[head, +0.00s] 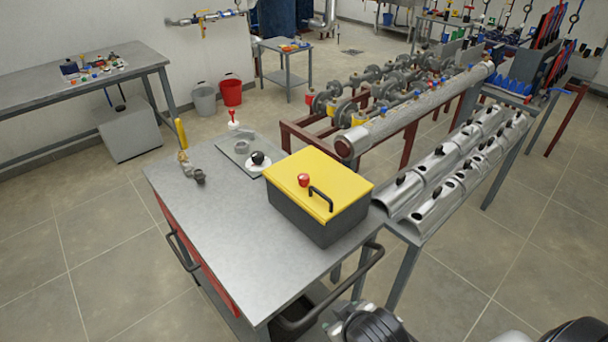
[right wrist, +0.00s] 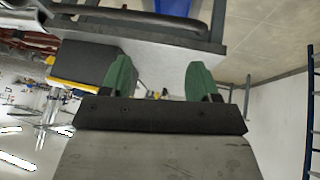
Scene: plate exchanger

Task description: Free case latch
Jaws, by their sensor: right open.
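The case (head: 318,205) is a dark grey box with a yellow lid, standing on the right side of the grey cart top (head: 215,245). The lid lies flat on the box. A red knob (head: 303,180), which looks like the latch, and a black handle (head: 321,198) sit on the lid. In the right wrist view, upside down, the case (right wrist: 88,62) shows left of the fingers. My right gripper (right wrist: 160,68) has green fingertips spread apart, with nothing between them, clear of the case. The knob cannot be made out there. My left gripper is out of view.
A black push handle (head: 340,285) sticks out at the cart's front right. Split metal pipe covers (head: 440,180) stand to the right. The cart's front left is clear.

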